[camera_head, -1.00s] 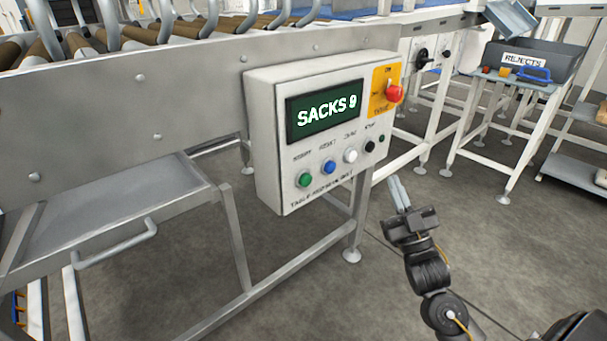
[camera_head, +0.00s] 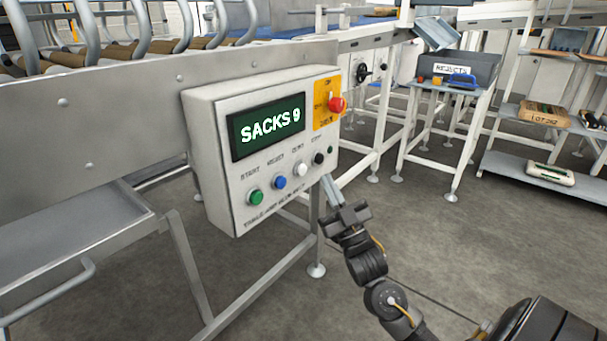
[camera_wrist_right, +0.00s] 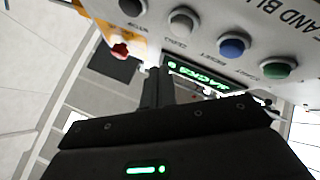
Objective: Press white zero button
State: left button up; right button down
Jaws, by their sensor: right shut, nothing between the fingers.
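The control box (camera_head: 215,150) hangs on the side of the roller conveyor frame, with a screen (camera_head: 268,127) reading "SACKS 9". Its white zero button (camera_head: 300,170) sits between the blue reset button (camera_head: 279,182) and the black stop button (camera_head: 319,158). In the right wrist view the white button (camera_wrist_right: 183,22) shows near the top, upside down. My right gripper (camera_head: 328,184) is shut and empty, its fingertips just below and to the right of the white button in the head view. Whether the tips touch the box cannot be told. My left gripper is not in view.
A green start button (camera_head: 256,197) and a red knob on a yellow plate (camera_head: 325,88) are on the same box. A metal shelf with a handle (camera_head: 70,225) stands at the left. A rejects bin (camera_head: 465,68) stands on a table behind. The floor (camera_head: 440,250) at right is clear.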

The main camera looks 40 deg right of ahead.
aim_at(302, 170)
jog(key=w, duration=0.1)
jog(key=w+a, duration=0.1)
jog(key=w, duration=0.1)
jog(key=shift+w, duration=0.2)
dwell(0.3)
jog(key=shift+w, duration=0.15)
dwell(1.6)
jog(key=shift+w+a, duration=0.15)
jog(key=shift+w, duration=0.1)
